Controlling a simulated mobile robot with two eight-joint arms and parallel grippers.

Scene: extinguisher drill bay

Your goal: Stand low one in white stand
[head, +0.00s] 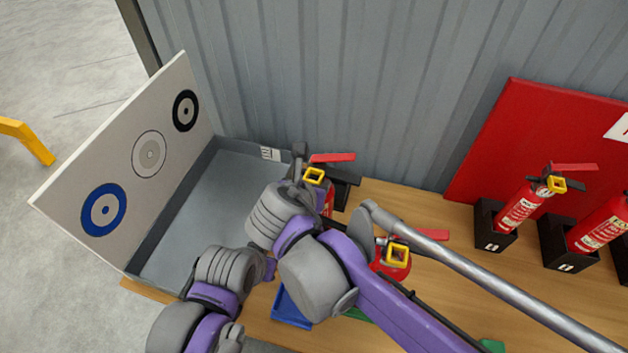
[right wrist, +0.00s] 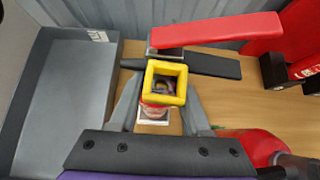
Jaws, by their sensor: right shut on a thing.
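My right gripper (right wrist: 160,112) is shut on a red extinguisher (right wrist: 158,98) with a yellow square ring and a red lever on top. In the head view this extinguisher (head: 332,158) is by the back wall, right of the grey tray, its body mostly hidden by my right arm. I cannot tell whether its base touches anything. A second extinguisher (head: 392,262) with a yellow ring stands in front and to the right, partly behind my right arm. I cannot make out a white stand. My left arm comes in at lower left; its gripper is not visible.
A grey tray (head: 160,255) lies left, beside a white board (head: 60,195) with ringed targets. Extinguishers (head: 520,208) stand in black stands (head: 492,240) at right by a red panel (head: 540,120). A blue holder (head: 290,312) sits at the front. Bare wood shows at centre right.

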